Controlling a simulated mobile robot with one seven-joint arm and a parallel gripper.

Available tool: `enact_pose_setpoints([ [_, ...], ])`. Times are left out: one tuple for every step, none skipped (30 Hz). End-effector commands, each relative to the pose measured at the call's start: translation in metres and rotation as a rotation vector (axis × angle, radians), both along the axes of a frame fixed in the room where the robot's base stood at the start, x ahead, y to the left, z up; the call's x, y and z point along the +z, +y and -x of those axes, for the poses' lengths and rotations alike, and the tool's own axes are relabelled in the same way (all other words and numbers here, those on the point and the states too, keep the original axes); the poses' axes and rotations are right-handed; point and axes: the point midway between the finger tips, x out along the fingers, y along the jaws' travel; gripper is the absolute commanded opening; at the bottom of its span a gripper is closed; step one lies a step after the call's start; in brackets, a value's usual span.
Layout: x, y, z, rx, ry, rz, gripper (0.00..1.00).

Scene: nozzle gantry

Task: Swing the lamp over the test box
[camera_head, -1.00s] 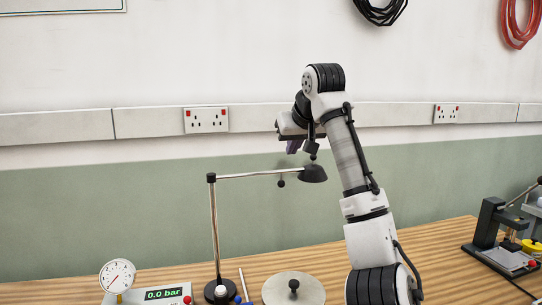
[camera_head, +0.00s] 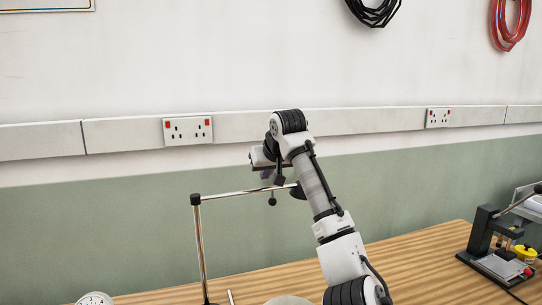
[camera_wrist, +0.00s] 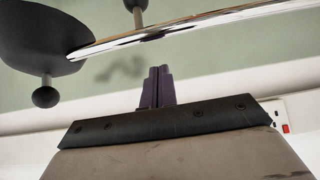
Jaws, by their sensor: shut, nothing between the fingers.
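The lamp's chrome post (camera_head: 201,250) stands at the left in the head view. Its horizontal arm (camera_head: 232,191) reaches right to a dark shade (camera_head: 298,192), partly beside or behind my arm. A small black knob (camera_head: 272,201) hangs below the lamp arm. My gripper (camera_head: 265,174) is just above the lamp arm, left of the shade. In the wrist view its purple fingers (camera_wrist: 157,88) are together and empty. That view looks upside down; the lamp arm (camera_wrist: 190,29), shade (camera_wrist: 38,35) and the shade's ball knob (camera_wrist: 45,97) show beyond the fingers. I cannot make out the test box.
A round plate (camera_head: 288,300) and a gauge (camera_head: 95,298) just show at the head view's bottom edge. A dark press-like device (camera_head: 490,240) stands at the right. The wooden bench (camera_head: 415,250) between it and my arm is clear.

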Motion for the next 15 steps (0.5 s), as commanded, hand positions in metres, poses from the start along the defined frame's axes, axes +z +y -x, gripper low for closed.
enact_pose_setpoints([
  [-0.006,0.002,-0.007,0.000,0.005,0.000,0.00],
  [-0.005,-0.001,-0.001,-0.001,-0.001,0.000,0.00],
  [-0.006,-0.004,0.004,-0.001,-0.003,0.001,0.00],
  [-0.007,-0.005,0.007,-0.001,-0.002,0.002,0.00],
  [-0.008,-0.006,0.010,-0.001,-0.001,0.001,0.00],
  [-0.009,-0.007,0.014,-0.001,-0.001,0.001,0.00],
  [-0.009,-0.007,0.017,0.000,0.000,0.001,0.00],
  [-0.010,-0.008,0.019,0.000,0.000,0.001,0.00],
  [-0.011,-0.010,0.022,-0.001,-0.001,0.001,0.00],
  [-0.011,-0.010,0.024,-0.002,0.000,0.001,0.00],
  [-0.012,-0.011,0.026,-0.001,0.000,0.000,0.00],
  [-0.012,-0.011,0.028,-0.001,0.000,0.001,0.00],
  [-0.012,-0.012,0.029,-0.001,0.000,0.001,0.00],
  [-0.013,-0.012,0.030,-0.001,0.000,0.001,0.00],
  [-0.013,-0.012,0.031,-0.001,0.000,0.001,0.00],
])
